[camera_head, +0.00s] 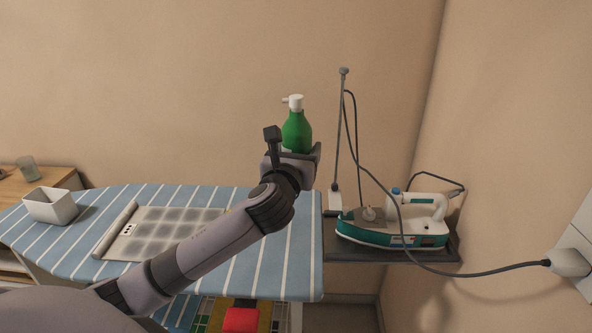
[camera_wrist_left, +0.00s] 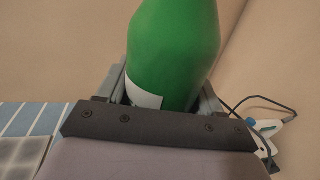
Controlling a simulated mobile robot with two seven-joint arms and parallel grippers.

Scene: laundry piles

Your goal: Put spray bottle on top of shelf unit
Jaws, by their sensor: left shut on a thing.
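A green spray bottle (camera_head: 297,130) with a white spray head is upright in my left gripper (camera_head: 296,152), above the right part of the ironing board. In the left wrist view the bottle (camera_wrist_left: 175,50) stands between the two fingers of the left gripper (camera_wrist_left: 165,88), which is shut on it; part of a white label shows. A wooden shelf unit (camera_head: 12,187) stands at the far left, partly behind the ironing board, with a glass (camera_head: 28,168) on its top. My right gripper is not in view.
The blue striped ironing board (camera_head: 270,262) holds a white box (camera_head: 50,205) and a grey patterned sheet (camera_head: 160,232). A teal and white iron (camera_head: 395,222) sits on the dark rest at right, its cord running to a wall plug (camera_head: 570,262). A red item (camera_head: 240,320) lies below.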

